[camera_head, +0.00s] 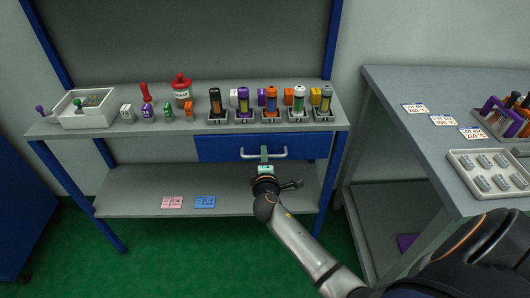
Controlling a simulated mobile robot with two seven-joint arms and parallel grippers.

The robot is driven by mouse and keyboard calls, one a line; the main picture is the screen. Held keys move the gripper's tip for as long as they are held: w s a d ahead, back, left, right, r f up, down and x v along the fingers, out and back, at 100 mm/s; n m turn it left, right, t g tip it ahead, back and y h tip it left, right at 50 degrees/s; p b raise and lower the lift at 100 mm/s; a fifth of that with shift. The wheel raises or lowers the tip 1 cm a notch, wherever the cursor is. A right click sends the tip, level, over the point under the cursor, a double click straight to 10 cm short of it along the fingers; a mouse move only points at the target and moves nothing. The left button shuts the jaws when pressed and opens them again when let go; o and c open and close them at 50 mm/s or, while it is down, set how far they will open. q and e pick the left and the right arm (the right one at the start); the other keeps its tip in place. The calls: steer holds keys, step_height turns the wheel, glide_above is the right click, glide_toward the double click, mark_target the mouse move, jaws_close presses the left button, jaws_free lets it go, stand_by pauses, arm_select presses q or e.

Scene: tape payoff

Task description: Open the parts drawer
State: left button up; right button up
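The parts drawer (215,147) is a wide blue front under the right part of the grey workbench top. It looks flush under the bench edge, with no opening visible. Its pale bar handle (281,153) runs across the middle of the front. My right gripper (264,153) reaches up from below, with its fingertips at the middle of the handle. The fingers overlap the bar in this view, and I cannot tell whether they are closed on it. My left gripper is not in view.
The bench top (75,130) carries a white bin (88,119), a red-capped container (181,94) and several coloured cartridges in stands. Pink (172,203) and blue (205,202) cards lie on the lower shelf. A grey side table (400,88) with a parts tray (462,158) stands right.

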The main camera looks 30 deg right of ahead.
steer(key=shift+c, duration=0.3)
jaws_close()
stand_by(1.2)
